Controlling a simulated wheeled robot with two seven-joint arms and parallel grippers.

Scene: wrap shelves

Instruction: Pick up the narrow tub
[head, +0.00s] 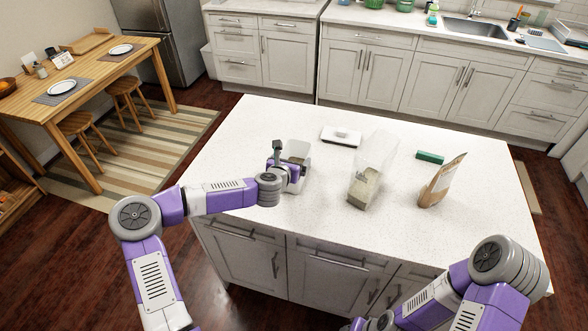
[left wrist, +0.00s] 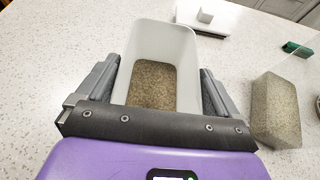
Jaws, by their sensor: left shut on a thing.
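The narrow tub (head: 299,150) is a white, open-topped container standing on the left part of the white island counter. It also shows in the left wrist view (left wrist: 176,44), with brown grainy contents at its bottom. My left gripper (head: 287,170) is at the tub, with one finger on each side of it. In the left wrist view the left gripper (left wrist: 158,90) is shut on the tub's side walls. The tub looks upright; whether its base touches the counter is hard to tell. My right arm is at the bottom right of the head view, its gripper out of sight.
A clear container (head: 375,150) with pale grainy contents stands right of the tub. A brown paper bag (head: 441,182), a green block (head: 430,157) and a white scale-like item (head: 341,136) are also on the island counter (head: 320,225). The counter's front middle is clear.

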